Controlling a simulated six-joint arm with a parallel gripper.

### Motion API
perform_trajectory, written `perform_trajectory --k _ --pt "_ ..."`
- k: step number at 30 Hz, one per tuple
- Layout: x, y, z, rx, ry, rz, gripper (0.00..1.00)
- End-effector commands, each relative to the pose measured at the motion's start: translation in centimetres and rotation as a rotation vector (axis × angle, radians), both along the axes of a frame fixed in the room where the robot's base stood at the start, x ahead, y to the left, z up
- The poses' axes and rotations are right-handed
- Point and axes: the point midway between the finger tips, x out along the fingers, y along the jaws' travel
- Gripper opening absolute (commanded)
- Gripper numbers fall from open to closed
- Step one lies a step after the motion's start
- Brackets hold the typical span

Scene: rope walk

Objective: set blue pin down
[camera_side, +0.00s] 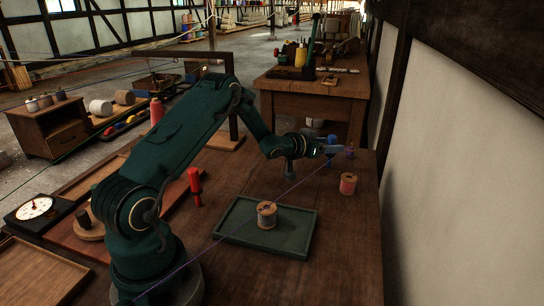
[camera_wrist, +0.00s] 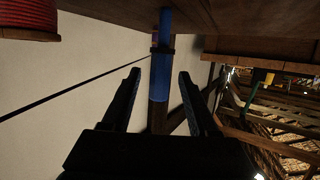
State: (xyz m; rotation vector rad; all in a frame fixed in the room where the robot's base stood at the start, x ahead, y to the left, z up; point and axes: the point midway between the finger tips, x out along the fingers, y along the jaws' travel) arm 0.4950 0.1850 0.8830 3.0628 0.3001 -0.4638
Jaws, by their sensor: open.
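The blue pin (camera_side: 332,140) stands upright near the far end of the table in the side view. In the wrist view, which is upside down, the blue pin (camera_wrist: 160,80) has its foot at the tabletop and a dark band around its middle. My gripper (camera_side: 329,150) is at the pin with its jaws open. In the wrist view the two fingers of my gripper (camera_wrist: 161,74) are spread to either side of the pin's free end, with gaps visible. The side view partly hides the pin behind the jaws.
A purple pin (camera_side: 350,150) stands just beyond. A pink-wound spool (camera_side: 348,184) stands on the right. A green tray (camera_side: 232,232) holds another spool (camera_side: 267,214). A red pin (camera_side: 195,187) stands left. A purple thread (camera_side: 225,236) crosses the table. The wall (camera_side: 455,180) is close right.

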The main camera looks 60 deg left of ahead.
Motion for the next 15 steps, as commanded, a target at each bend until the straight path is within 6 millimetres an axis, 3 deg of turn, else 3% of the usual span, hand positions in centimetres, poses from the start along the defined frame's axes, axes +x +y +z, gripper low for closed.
perform_trajectory --k 9,15 --pt "-2.7 -0.5 0.9 0.000 0.000 0.002 0.60" --pt "-3.3 -0.8 1.4 0.005 0.005 0.002 0.60"
